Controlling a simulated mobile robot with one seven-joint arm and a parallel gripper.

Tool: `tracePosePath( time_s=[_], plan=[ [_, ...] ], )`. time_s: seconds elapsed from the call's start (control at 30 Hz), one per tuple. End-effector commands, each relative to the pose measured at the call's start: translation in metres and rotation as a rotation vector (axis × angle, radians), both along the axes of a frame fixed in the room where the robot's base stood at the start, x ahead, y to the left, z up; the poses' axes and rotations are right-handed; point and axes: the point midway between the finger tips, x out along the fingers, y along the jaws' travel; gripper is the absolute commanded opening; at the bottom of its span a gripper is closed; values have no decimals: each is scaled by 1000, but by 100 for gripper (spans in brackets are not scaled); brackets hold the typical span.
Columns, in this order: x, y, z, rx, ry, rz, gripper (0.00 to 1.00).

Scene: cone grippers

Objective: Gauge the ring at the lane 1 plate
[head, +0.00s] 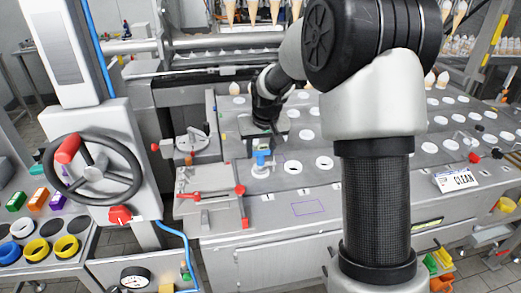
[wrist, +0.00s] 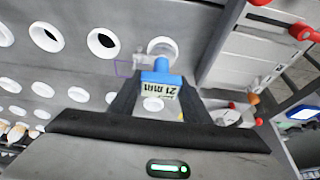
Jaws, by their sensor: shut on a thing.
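My gripper (head: 262,142) is shut on a blue gauge (head: 262,157), above the left front part of the plate deck. In the wrist view the gauge (wrist: 160,78) sits between the dark fingers, and its display shows what looks like "21 mm", upside down. Its far end is at or just over a white ring (wrist: 162,47) in the deck. I cannot tell whether it is inside the ring. In the head view this ring (head: 261,172) shows partly below the gauge. Two white-ringed holes (head: 293,167) and (head: 324,162) lie to its right. No lane number is readable.
A red-handled bar (head: 240,190) stands front left of the gauge. A round fixture (head: 191,141) is at its left. A handwheel (head: 93,167) is further left. A sign (head: 457,180) seeming to read "CLEAR" lies at right. Cones (head: 252,10) hang at the back.

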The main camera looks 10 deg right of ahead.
Motion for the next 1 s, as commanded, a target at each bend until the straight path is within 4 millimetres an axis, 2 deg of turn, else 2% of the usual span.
tracePosePath(
  time_s=[0.17, 0.2, 0.33, 0.6, 0.73, 0.87, 1.0],
  plan=[
    [0, 0, 1, 0, -1, 0, 0],
    [0, 0, 1, 0, -1, 0, 45],
    [0, 0, 1, 0, -1, 0, 65],
    [0, 0, 0, 0, 1, 0, 65],
    [-3, 0, 9, 0, -2, 0, 65],
    [-10, 0, 30, -1, -5, 0, 65],
    [-24, 0, 62, 0, -5, 0, 65]
  ],
)
